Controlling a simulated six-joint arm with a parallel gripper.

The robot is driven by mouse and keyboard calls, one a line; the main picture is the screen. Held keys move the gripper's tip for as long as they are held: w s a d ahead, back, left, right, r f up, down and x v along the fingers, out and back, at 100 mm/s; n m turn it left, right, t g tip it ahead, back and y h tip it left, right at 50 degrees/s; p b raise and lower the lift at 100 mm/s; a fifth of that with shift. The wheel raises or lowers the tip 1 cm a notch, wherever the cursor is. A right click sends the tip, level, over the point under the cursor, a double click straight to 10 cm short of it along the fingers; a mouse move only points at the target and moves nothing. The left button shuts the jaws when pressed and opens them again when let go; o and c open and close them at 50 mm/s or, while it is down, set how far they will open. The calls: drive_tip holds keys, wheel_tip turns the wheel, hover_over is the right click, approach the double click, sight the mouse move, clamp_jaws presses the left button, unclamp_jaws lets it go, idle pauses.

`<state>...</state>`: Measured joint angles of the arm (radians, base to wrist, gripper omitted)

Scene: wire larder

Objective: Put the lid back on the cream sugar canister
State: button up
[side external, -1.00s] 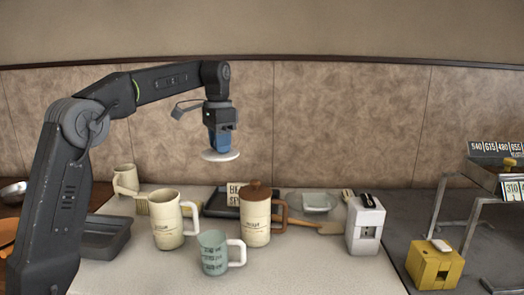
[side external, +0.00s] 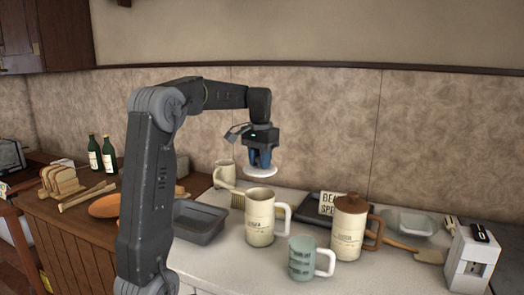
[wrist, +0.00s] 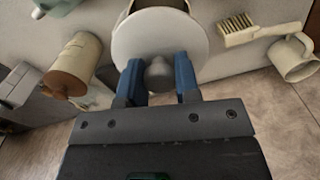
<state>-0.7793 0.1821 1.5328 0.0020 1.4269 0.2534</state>
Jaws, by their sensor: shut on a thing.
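The cream canister (side external: 259,220) with a side handle stands upright and open on the pale worktop in the side view. Its printed label is too small to read surely. My gripper (side external: 260,163) is shut on the knob of a round white lid (side external: 262,173), held roughly level above the canister's mouth with a gap between them. In the wrist view the blue fingers (wrist: 157,72) flank the grey knob (wrist: 158,74). The lid (wrist: 150,35) hides most of the canister (wrist: 160,3), whose rim shows just beyond it.
A similar canister with a brown lid (side external: 349,230) stands to the right. A green measuring cup (side external: 301,260) is in front. A grey tray (side external: 203,235) is at the left.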

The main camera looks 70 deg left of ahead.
wheel_tip(320, 180, down, 6)
drive_tip(key=shift+f, duration=0.2)
idle(0.5)
drive_tip(key=shift+f, duration=0.2)
idle(1.9)
drive_tip(key=o, duration=1)
drive_tip(key=shift+o, duration=0.4)
drive_tip(key=o, duration=0.4)
drive_tip(key=shift+r, duration=0.1)
drive_tip(key=shift+r, duration=3.45)
